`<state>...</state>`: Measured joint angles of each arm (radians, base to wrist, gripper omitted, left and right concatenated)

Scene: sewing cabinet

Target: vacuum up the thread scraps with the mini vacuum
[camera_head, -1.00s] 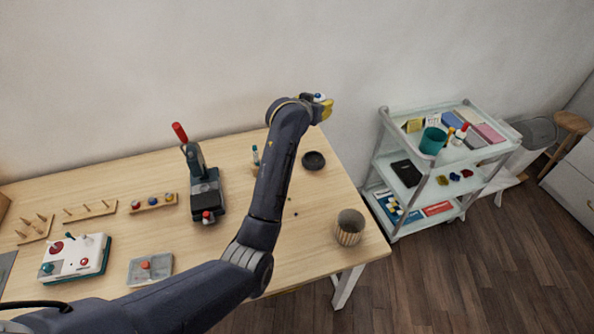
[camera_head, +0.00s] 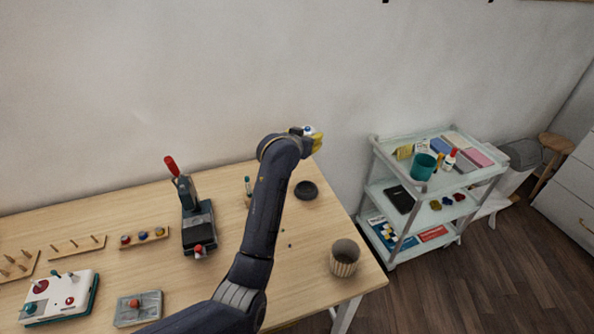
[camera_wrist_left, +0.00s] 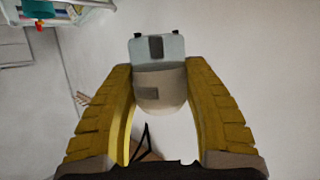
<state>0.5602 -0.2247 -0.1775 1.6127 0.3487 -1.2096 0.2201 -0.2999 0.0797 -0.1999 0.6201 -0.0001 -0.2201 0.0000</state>
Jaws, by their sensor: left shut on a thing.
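My left gripper (camera_head: 316,140) is raised above the back right part of the table, with its yellow fingers partly hidden by my wrist. In the left wrist view its fingers (camera_wrist_left: 160,85) are shut on a pale grey-white device with a light-blue front, which looks like the mini vacuum (camera_wrist_left: 160,95). In the head view the device is mostly hidden. Tiny dark specks, likely thread scraps (camera_head: 290,245), lie on the table just right of my forearm. Others may be hidden behind the arm. My right gripper is not in view.
The wooden table (camera_head: 312,275) holds a dark round dish (camera_head: 306,190) and a ribbed cup (camera_head: 344,258) near its right edge. A white cart (camera_head: 386,200) stands to the right.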

